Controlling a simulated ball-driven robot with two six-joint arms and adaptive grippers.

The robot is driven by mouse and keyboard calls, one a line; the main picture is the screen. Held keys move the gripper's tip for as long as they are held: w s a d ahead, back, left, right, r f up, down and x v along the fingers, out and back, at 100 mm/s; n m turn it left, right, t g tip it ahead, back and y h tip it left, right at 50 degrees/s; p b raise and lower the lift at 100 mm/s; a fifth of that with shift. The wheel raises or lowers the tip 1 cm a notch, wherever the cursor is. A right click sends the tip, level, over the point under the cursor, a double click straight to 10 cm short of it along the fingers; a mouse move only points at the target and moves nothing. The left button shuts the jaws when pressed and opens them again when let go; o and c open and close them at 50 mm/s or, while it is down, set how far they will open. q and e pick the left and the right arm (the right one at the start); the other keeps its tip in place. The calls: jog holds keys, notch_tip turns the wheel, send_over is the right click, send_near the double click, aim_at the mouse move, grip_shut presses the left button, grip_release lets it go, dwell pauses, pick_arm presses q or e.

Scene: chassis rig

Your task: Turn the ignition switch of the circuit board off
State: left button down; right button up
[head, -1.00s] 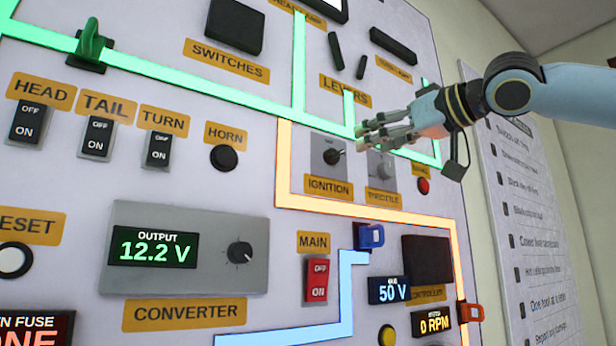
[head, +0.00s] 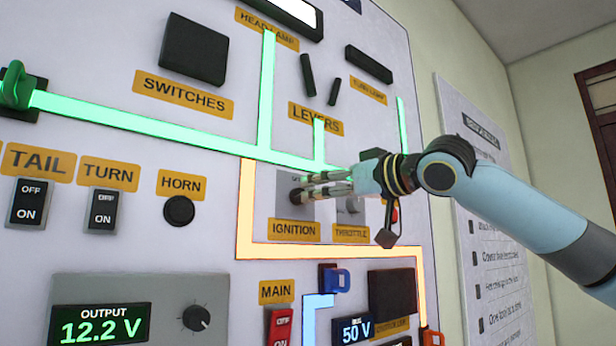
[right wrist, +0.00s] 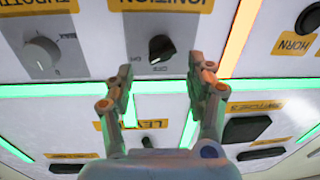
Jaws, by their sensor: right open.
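The ignition switch is a black knob on a grey plate (head: 285,212) above the yellow IGNITION label (head: 294,230). In the right wrist view the knob (right wrist: 161,49) shows whole, ahead of the fingers and roughly midway between them. My right gripper (head: 303,187) comes in from the right, in front of the ignition plate, and partly covers the knob in the head view. Its fingers (right wrist: 160,75) are apart, with nothing between them. I cannot tell from the head view how close the tips are to the knob. My left gripper is not in view.
The throttle knob (right wrist: 42,55) is beside the ignition plate. The horn button (head: 179,211) is to its left, and the red MAIN switch (head: 280,326) is below. Glowing green (head: 150,128) and orange strips (head: 330,251) run around the ignition area. A wall poster (head: 470,215) hangs at right.

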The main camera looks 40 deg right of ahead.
jog(key=shift+w+a+f+p, duration=0.15)
jog(key=shift+w+p, duration=0.15)
jog(key=shift+w, duration=0.5)
jog(key=shift+w+a+r+p, duration=0.15)
jog(key=shift+w+p, duration=0.2)
jog(key=shift+w, duration=0.4)
jog(key=shift+w+a+f+p, duration=0.15)
jog(key=shift+w+p, duration=0.15)
jog(key=shift+w, duration=0.5)
jog(key=c, duration=1.1)
jog(key=shift+r+n+g+h+p, duration=0.15)
jog(key=shift+n+g+h+p, duration=0.05)
jog(key=shift+n+p, duration=2.8)
jog(key=shift+r+n+g+h+p, duration=0.15)
jog(key=shift+n+g+h+p, duration=0.05)
jog(key=shift+n+p, duration=2.8)
jog(key=shift+p, duration=0.35)
